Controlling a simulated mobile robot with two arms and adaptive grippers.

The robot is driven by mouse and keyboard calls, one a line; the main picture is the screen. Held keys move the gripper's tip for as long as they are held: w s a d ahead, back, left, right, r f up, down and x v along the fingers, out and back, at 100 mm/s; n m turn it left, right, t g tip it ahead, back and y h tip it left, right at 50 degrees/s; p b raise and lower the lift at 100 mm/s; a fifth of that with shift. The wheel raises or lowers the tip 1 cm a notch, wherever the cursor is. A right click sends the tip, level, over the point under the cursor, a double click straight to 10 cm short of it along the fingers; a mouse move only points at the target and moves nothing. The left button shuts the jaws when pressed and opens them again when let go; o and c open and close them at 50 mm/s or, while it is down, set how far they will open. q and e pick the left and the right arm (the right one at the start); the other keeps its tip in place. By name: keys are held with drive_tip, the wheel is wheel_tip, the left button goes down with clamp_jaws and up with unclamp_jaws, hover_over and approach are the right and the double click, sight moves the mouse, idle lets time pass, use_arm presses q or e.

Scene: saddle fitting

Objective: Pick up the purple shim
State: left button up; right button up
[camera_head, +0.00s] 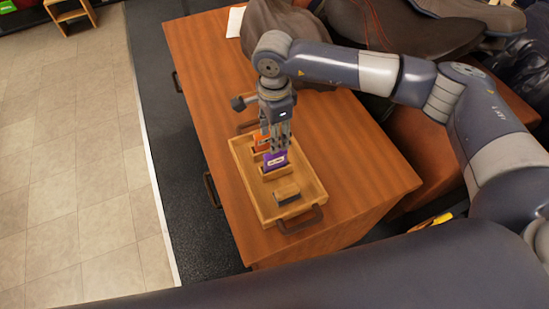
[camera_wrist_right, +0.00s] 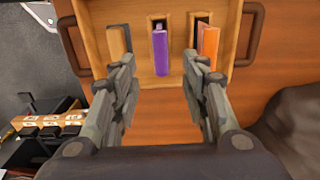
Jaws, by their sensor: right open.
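The purple shim (camera_head: 275,159) stands upright in the middle slot of a wooden tray (camera_head: 248,196), a pale label on its face. In the right wrist view the purple shim (camera_wrist_right: 161,52) shows between the two finger lines. My right gripper (camera_head: 276,143) points down over the tray, close above the shim. In the right wrist view the fingers of my right gripper (camera_wrist_right: 162,70) are spread apart, one to each side of the shim, with nothing held. Whether they touch it cannot be told. My left gripper is not in view.
An orange shim (camera_wrist_right: 208,42) stands in the slot beside it. A tan and dark block (camera_head: 287,194) sits at the tray's near end. The tray has a dark handle (camera_head: 301,220). A brown saddle (camera_head: 390,22) lies behind my arm. The tabletop right of the tray is clear.

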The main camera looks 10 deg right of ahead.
sight(279, 160)
wheel_tip(279, 160, down, 4)
drive_tip(key=shift+a+r+p, duration=0.1)
drive_tip(key=shift+r+p, duration=0.15)
drive_tip(key=shift+p, duration=0.15)
drive_tip(key=shift+f+p, duration=0.5)
drive_tip(key=shift+f, duration=0.05)
drive_tip(key=f, duration=0.1)
drive_tip(key=f+p, duration=0.1)
drive_tip(key=f, duration=0.1)
drive_tip(key=shift+d+f+p, duration=0.2)
drive_tip(key=shift+f+p, duration=0.1)
drive_tip(key=shift+w+f, duration=0.1)
drive_tip(key=shift+f, duration=0.35)
drive_tip(key=shift+c, duration=0.6)
clamp_jaws()
